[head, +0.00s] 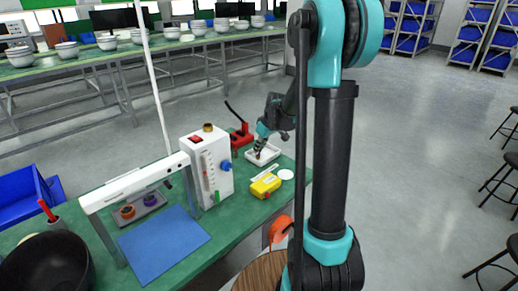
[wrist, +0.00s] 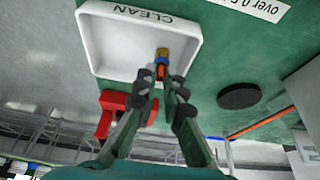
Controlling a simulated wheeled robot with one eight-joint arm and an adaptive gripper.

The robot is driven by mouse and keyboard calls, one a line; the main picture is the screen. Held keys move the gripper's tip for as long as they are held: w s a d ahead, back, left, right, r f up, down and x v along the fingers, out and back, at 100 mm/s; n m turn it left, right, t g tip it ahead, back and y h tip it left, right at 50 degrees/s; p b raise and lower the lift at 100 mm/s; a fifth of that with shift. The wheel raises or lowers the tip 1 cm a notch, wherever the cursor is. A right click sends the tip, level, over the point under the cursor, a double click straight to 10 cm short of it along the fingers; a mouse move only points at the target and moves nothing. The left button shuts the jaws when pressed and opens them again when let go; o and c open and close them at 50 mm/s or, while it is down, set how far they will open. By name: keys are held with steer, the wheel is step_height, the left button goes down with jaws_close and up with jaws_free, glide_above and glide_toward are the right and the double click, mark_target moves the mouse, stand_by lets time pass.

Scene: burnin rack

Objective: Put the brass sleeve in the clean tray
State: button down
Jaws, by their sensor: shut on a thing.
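The clean tray (head: 276,152) is a shallow white tray on the green bench, and the wrist view shows its wall marked CLEAN (wrist: 190,30). My gripper (head: 260,147) is over it, pointing down. In the wrist view my gripper (wrist: 163,78) is shut on a small brass-coloured piece with blue and orange below, which I take as the brass sleeve (wrist: 162,53). The sleeve shows against the tray's inside near one wall. I cannot tell whether it touches the tray floor. The fingers hide part of it.
A red stand (head: 240,138) is close beside the tray, and a white instrument box (head: 207,165) stands left of it. A yellow meter (head: 265,186) and a white disc (head: 286,174) lie in front. A small grey tray (head: 141,207) with rings sits further left by the blue mat (head: 165,243).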

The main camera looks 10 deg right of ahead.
steer(key=shift+f, duration=0.15)
steer(key=c, duration=1.6)
jaws_free()
steer(key=v, duration=1.2)
